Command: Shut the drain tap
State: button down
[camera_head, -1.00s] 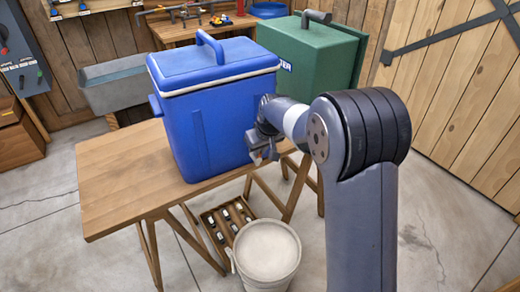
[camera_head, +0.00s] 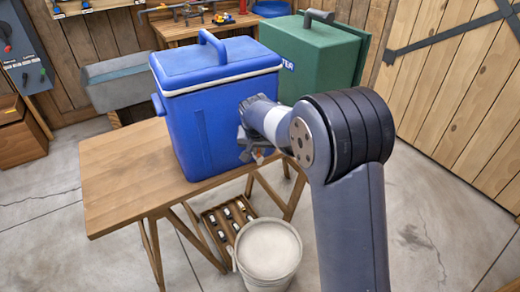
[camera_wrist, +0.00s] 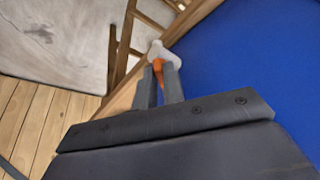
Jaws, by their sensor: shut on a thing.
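The blue cooler (camera_head: 205,135) stands on a wooden trestle table (camera_head: 125,175) with its lid down. In the wrist view its blue wall (camera_wrist: 250,60) fills the right side. The drain tap sits low by this wall, with a white body (camera_wrist: 158,50) and an orange lever (camera_wrist: 159,72). My gripper (camera_wrist: 160,82) is shut on the orange lever, one grey finger on each side. In the head view my gripper (camera_head: 257,153) is at the cooler's lower right side, with a bit of orange showing. Most of the tap is hidden there, and the lever's exact angle is hard to tell.
A pale bucket (camera_head: 268,252) stands on the floor below the table's right edge. A crate of bottles (camera_head: 226,216) sits beside it under the table. A green cooler (camera_head: 318,55) stands behind. The table's left part is bare.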

jog(key=shift+a+m+h, duration=0.2)
jog(key=shift+m+h, duration=0.3)
jog(key=shift+m, duration=0.7)
jog(key=c, duration=1.5)
grip_release()
jog(key=v, duration=1)
jog(key=shift+r, duration=0.35)
jog(key=shift+a, duration=0.1)
